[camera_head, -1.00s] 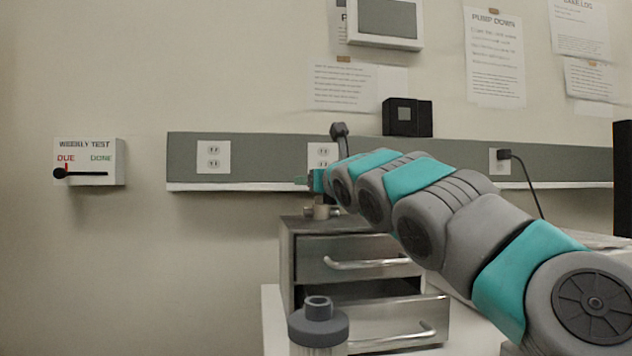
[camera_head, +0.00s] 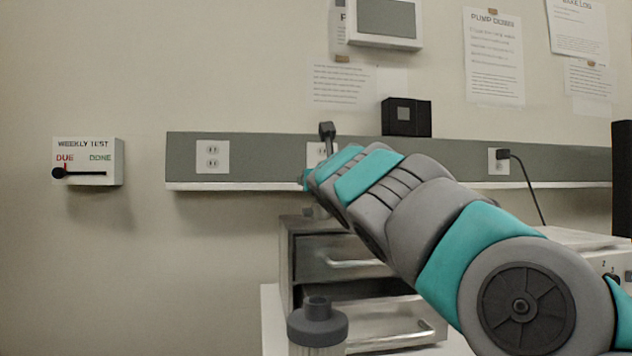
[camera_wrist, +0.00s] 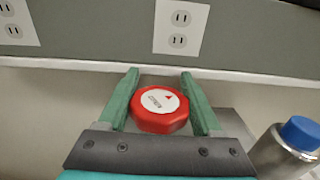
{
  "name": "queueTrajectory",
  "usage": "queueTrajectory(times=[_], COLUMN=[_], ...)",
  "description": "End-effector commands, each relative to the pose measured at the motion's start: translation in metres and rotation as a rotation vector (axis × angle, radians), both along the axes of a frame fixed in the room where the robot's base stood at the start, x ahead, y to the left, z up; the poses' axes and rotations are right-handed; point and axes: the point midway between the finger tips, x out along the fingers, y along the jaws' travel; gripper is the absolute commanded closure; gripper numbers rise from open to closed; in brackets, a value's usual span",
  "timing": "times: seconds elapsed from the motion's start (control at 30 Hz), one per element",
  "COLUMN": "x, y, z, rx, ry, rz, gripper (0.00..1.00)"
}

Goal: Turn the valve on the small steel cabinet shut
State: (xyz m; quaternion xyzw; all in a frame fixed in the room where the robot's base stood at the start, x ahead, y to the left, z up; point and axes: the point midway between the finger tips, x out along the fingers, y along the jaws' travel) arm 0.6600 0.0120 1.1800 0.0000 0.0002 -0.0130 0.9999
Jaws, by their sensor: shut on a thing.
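The small steel cabinet (camera_head: 286,262) stands below the wall rail, with two handled drawers, the lower one sticking out. Its valve is a red knob (camera_wrist: 160,122) with a white label and a small red arrow, seen from above in the wrist view. The arrow points toward the upper right there; the label's lettering is too small to read surely. My gripper (camera_wrist: 160,75) is shut on the knob, one green finger on each side. In the head view my arm hides the knob and most of the gripper.
A silver bottle with a blue cap (camera_wrist: 298,133) stands close to the right of my gripper in the wrist view. A grey-capped container (camera_head: 317,325) stands before the cabinet. The wall rail (camera_head: 260,160) with outlets runs behind. A lever box (camera_head: 115,165) hangs at left.

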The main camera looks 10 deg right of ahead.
Motion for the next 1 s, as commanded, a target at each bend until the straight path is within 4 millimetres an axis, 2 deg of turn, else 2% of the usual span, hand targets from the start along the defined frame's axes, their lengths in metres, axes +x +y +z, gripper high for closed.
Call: queueTrajectory(times=[0.6, 1.0], x=[-0.0009, -0.0021], y=[-0.0082, -0.0101], z=[0.0001, -0.0005], rx=[-0.003, -0.001], ry=[-0.001, 0.0], rz=[-0.278, -0.36], gripper=[0.89, 0.89])
